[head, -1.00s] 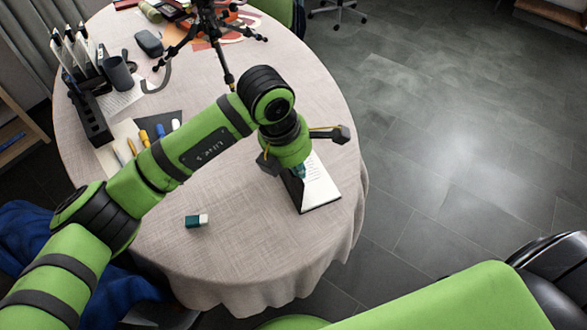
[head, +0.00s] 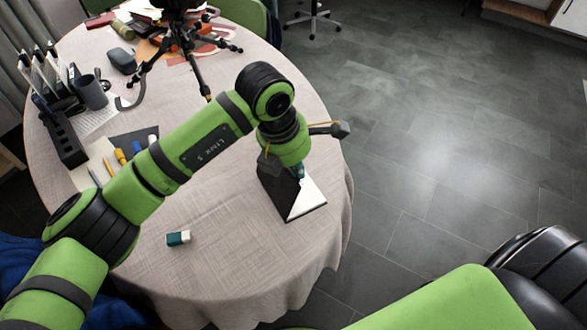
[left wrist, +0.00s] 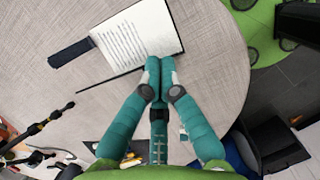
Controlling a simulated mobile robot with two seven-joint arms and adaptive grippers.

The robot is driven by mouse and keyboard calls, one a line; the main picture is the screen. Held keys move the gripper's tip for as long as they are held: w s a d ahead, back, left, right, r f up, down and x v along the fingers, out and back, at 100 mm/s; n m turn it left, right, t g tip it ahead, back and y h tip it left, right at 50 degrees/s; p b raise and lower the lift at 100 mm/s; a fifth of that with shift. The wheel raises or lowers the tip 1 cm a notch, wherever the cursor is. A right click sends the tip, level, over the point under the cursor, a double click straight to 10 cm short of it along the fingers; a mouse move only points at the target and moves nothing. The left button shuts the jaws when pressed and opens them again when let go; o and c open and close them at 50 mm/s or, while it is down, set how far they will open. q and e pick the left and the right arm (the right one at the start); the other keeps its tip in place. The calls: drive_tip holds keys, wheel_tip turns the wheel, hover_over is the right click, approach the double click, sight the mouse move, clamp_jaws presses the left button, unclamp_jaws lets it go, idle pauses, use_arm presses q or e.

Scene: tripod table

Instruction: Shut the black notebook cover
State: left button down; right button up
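The notebook (head: 307,199) lies open near the table's right edge, its white page showing. Its black cover (head: 272,188) shows as a dark slanted panel left of the page and looks raised. In the left wrist view the printed page (left wrist: 135,40) lies just beyond the fingertips, with a dark strip at its left edge. My left gripper (left wrist: 159,68) has its teal fingers together over the page's near edge; nothing is visible between them. In the head view a teal fingertip (head: 299,171) shows between cover and page; the rest is hidden. My right gripper is out of view.
A teal-and-white eraser-like block (head: 178,238) lies on the table (head: 235,230) left of the notebook. The table front is clear.

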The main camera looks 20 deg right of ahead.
use_arm(q)
drive_tip(key=shift+w+d+f+b, duration=0.15)
drive_tip(key=shift+d+f+b, duration=0.3)
drive_tip(key=shift+f+b, duration=0.3)
drive_tip(key=shift+w+d+r, duration=0.1)
drive_tip(key=shift+w+d, duration=0.1)
drive_tip(key=shift+d, duration=0.2)
drive_tip(key=c, duration=1.5)
unclamp_jaws()
drive_tip(key=shift+d+r, duration=0.1)
wheel_tip(320, 180, up, 8)
drive_tip(key=p, duration=0.3)
drive_tip(key=shift+p, duration=0.35)
